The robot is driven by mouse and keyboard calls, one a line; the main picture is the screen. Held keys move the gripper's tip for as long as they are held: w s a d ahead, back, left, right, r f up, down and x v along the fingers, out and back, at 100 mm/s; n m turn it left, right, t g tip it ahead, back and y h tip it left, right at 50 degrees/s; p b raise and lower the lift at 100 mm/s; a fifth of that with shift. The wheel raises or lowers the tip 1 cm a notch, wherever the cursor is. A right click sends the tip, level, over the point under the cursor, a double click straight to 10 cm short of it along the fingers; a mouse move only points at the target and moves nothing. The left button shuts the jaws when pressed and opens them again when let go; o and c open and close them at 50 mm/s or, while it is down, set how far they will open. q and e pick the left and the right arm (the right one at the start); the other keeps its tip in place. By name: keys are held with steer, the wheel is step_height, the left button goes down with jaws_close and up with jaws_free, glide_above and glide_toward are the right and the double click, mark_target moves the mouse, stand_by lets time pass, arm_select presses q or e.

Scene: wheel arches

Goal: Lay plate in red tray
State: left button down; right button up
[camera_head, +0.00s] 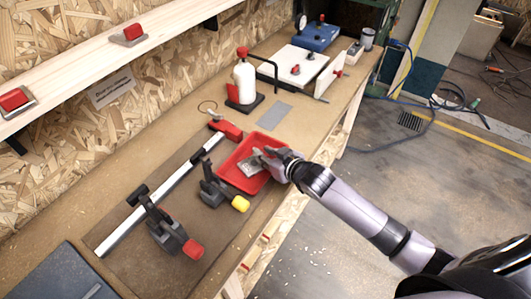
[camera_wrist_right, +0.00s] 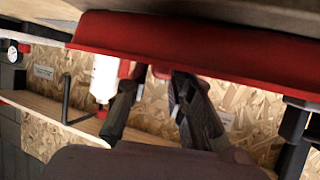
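The red tray (camera_head: 233,176) lies on the workbench near its front edge. My right gripper (camera_head: 262,157) is over the tray. In the right wrist view my right gripper (camera_wrist_right: 157,75) shows two dark fingers apart, with background visible between them. The tray's red side (camera_wrist_right: 215,60) spans the top of that view, close to the fingertips. A small grey metallic piece (camera_head: 250,166) shows in the tray beside the fingertips; I cannot tell if it is the plate or whether the fingers touch it. A flat grey rectangular sheet (camera_head: 274,116) lies on the bench behind the tray. My left gripper is not in view.
Toggle clamps with a yellow grip (camera_head: 240,204) and a red grip (camera_head: 193,249) stand left of the tray, by a long metal bar (camera_head: 155,198). A white bottle (camera_head: 244,82) stands further back. The floor right of the bench is mostly open.

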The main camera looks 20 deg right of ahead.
steer(key=shift+o, duration=1.3)
steer(key=shift+r, duration=0.15)
steer(key=b+v, duration=0.1)
steer(key=v, duration=1.1)
